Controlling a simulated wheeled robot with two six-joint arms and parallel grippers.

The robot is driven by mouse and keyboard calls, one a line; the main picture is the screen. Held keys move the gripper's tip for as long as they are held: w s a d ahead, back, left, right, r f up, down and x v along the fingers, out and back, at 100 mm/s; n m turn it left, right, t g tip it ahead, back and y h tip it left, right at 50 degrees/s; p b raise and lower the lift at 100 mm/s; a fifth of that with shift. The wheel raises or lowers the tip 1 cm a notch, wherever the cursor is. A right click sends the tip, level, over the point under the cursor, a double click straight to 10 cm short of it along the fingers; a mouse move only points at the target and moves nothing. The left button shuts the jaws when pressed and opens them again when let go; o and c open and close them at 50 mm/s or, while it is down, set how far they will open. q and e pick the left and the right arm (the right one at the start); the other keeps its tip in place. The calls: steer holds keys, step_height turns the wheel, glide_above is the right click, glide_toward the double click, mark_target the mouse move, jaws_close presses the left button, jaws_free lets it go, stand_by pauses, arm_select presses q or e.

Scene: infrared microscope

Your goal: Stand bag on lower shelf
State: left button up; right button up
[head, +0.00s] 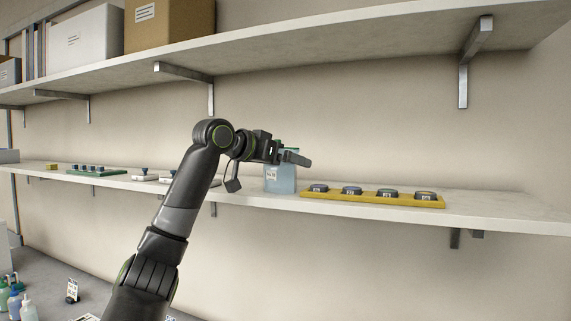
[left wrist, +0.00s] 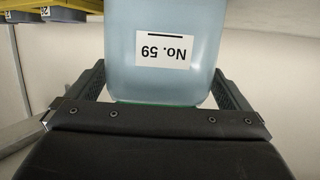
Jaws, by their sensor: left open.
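The light-blue bag (head: 282,181) stands upright on the lower shelf (head: 480,207), with a white label on its front and a bit of green at its top. In the left wrist view the bag (left wrist: 128,40) appears inverted, with its label reading "No. 59". My left gripper (head: 295,157) is at the top of the bag. Its fingers are open, one on each side of the bag, with visible gaps in the left wrist view (left wrist: 165,88). The gripper hides part of the bag's top. My right gripper is not in view.
A yellow tray (head: 372,199) with several dark round pieces lies just right of the bag. Small items and a green rack (head: 97,171) lie to the left. The upper shelf (head: 340,50) overhangs. The lower shelf's right end is clear.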

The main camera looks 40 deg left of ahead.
arm_select(q)
steer(key=b+v, duration=0.3)
steer(key=v, duration=0.8)
steer(key=shift+s, duration=0.15)
